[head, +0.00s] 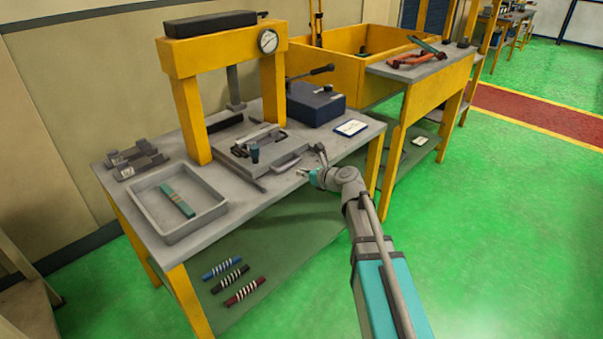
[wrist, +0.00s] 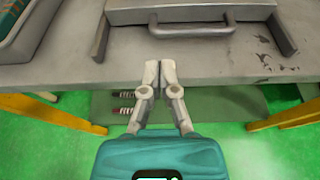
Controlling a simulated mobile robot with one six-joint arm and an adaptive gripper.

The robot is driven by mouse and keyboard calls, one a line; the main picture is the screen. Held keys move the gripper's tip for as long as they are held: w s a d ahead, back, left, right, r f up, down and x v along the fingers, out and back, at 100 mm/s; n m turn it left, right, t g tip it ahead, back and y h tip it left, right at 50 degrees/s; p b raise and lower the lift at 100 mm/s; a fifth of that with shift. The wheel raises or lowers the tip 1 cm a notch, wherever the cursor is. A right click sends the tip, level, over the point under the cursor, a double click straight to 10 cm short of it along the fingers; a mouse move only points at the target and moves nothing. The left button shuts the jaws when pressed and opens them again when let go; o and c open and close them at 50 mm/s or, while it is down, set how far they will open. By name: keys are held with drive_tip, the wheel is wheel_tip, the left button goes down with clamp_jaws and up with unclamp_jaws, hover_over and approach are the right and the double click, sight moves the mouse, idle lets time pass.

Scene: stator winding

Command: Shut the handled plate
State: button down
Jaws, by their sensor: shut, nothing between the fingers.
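The handled plate (wrist: 205,12) is grey metal and lies at the top of the wrist view. Its bar handle (wrist: 193,29) is on the side facing me. In the head view the handle (head: 286,163) shows at the front right of a grey fixture (head: 240,160) under the yellow press. I cannot tell how far the plate is open. My gripper (wrist: 160,66) is shut and empty, at the bench's front edge, short of the handle and apart from it. It also shows in the head view (head: 304,172), to the right of the handle.
A grey tray (head: 157,218) with a teal bar stands on the bench's left. Striped rods (head: 230,278) lie on the lower shelf.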

sight(272, 163)
drive_tip(key=x, duration=0.3)
drive_tip(key=b+x, duration=0.1)
drive_tip(key=x, duration=0.3)
drive_tip(key=b+x, duration=0.1)
drive_tip(key=x, duration=0.2)
drive_tip(key=shift+w+a+r, duration=0.15)
drive_tip(key=shift+w+a, duration=0.1)
drive_tip(key=shift+w, duration=0.15)
drive_tip(key=shift+w+a, duration=0.45)
drive_tip(key=shift+w, duration=0.05)
drive_tip(key=w+a, duration=0.9)
drive_tip(key=shift+w, duration=0.35)
drive_tip(key=shift+w+a, duration=0.1)
drive_tip(key=shift+a, duration=0.25)
drive_tip(key=shift+r, duration=0.1)
drive_tip(key=shift+s+d, duration=0.3)
drive_tip(key=p+v, duration=0.1)
drive_tip(key=v, duration=0.3)
drive_tip(key=p+v, duration=0.1)
drive_tip(key=v, duration=0.8)
drive_tip(key=shift+s+d+f+p, duration=0.2)
drive_tip(key=shift+f+p, duration=0.15)
drive_tip(key=shift+p, duration=0.05)
